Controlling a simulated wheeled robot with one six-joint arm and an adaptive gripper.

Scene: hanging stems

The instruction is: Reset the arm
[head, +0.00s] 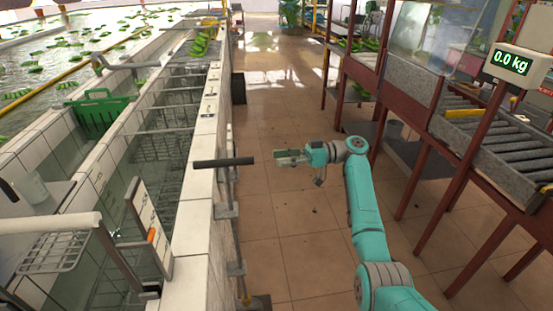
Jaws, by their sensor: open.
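My arm shows in the head view, teal with grey joints, rising from the lower right. Its gripper (279,157) points left over the tiled aisle. The gripper is open, and I see nothing between its fingers. A dark horizontal bar (224,162) fixed by the wall of the tanks lies just left of the fingertips in the picture. I cannot tell how far apart they are in depth.
White-tiled water tanks (203,150) run along the left, with a green crate (98,112) and bananas (199,45). The tiled floor (275,85) between is clear.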

